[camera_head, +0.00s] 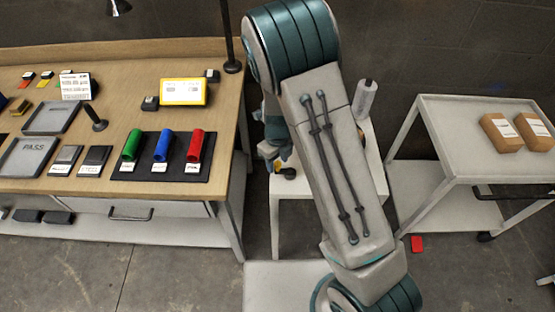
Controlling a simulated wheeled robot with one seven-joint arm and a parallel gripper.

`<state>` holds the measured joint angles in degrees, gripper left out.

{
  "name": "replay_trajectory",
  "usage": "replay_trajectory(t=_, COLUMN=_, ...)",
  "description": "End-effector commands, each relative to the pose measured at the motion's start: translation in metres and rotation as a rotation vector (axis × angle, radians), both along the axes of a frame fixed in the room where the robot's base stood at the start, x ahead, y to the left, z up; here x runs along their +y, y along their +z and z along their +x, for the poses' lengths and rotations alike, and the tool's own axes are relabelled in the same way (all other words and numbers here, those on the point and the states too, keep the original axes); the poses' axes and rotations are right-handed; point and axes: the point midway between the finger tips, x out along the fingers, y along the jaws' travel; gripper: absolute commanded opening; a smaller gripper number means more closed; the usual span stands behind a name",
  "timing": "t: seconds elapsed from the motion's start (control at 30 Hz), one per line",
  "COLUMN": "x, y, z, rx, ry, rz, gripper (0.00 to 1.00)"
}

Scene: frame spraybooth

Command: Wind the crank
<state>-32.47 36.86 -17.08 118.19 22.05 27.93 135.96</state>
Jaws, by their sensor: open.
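A grey upright cylinder (365,97), which may be the crank's handle, shows just right of my arm. It stands over a small white stand (292,190) in the middle of the picture. My arm covers most of the stand's top, so the crank's body and arm cannot be made out. My gripper (276,160) shows only in part at the left edge of my arm, low over the stand's left side. It is open, and I see nothing held in it. A small dark and yellow piece (286,173) is close beside it.
A wooden workbench (225,105) on the left holds red, blue and green cylinders on a black mat (128,165), trays and a yellow-framed display (183,92). A white cart (450,125) with brown packages stands right. A red object (417,243) lies on the floor.

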Motion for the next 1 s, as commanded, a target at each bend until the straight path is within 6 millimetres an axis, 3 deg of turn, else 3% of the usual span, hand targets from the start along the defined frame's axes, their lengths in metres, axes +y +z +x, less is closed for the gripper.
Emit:
replay_trajectory(t=0.27, x=0.0002, y=-0.0013, z=-0.0001, rx=0.000, ry=0.000, rz=0.000, gripper=0.43)
replay_trajectory(t=0.4, x=0.0001, y=-0.0011, z=0.0000, rx=0.000, ry=0.000, rz=0.000, gripper=0.04)
replay_trajectory(t=0.43, x=0.0001, y=-0.0011, z=0.0000, rx=0.000, ry=0.000, rz=0.000, gripper=0.00)
replay_trajectory(t=0.77, x=0.0003, y=-0.0011, z=-0.0013, rx=0.000, ry=0.030, rz=0.000, gripper=0.00)
replay_trajectory(t=1.0, x=0.0002, y=-0.0015, z=-0.0062, rx=-0.001, ry=0.155, rz=0.001, gripper=0.00)
